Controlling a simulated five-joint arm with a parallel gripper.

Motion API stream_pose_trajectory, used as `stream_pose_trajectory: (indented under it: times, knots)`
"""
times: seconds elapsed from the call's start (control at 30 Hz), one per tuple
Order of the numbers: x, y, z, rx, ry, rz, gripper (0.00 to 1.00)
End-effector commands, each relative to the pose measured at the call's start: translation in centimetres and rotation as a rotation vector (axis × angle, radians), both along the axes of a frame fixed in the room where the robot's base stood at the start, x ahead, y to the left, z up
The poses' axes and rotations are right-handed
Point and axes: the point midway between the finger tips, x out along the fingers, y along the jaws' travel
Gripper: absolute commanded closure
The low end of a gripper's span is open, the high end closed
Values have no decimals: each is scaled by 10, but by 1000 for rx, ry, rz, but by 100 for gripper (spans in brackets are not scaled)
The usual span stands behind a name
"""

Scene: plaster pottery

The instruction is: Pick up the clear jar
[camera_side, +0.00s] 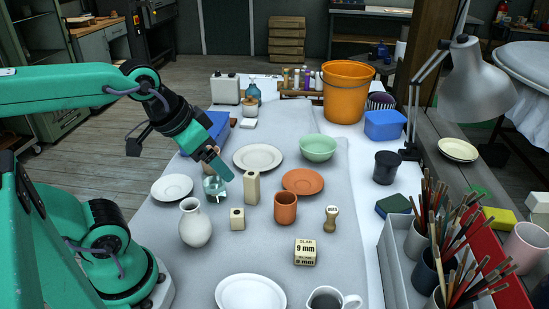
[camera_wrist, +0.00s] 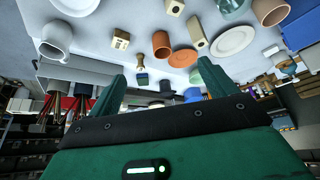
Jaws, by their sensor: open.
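The clear jar (camera_side: 214,187) is a small, see-through, greenish vessel on the grey cloth, left of a tall beige block (camera_side: 252,188). In the wrist view a greenish glassy thing at the top edge (camera_wrist: 232,7), partly cut off, looks like the same jar. My gripper (camera_side: 220,168) is open and slants down just above the jar in the side view. In the wrist view its two fingers (camera_wrist: 162,80) stand apart with nothing held between them. Whether a finger touches the jar cannot be told.
A white vase (camera_side: 195,224), a small beige block (camera_side: 237,219) and a white saucer (camera_side: 172,187) stand close around the jar. A cream plate (camera_side: 258,157) lies behind, a terracotta cup (camera_side: 285,208) to the right.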

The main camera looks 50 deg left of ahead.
Motion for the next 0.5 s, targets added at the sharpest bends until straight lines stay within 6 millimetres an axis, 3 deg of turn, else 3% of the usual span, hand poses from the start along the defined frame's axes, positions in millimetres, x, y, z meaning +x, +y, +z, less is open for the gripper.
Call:
stream_pose_trajectory:
  times: [0.27, 0.5]
  knots:
    - [7, 6, -3, 13, 22, 0, 16]
    - [27, 26, -16, 49, 93, -10, 16]
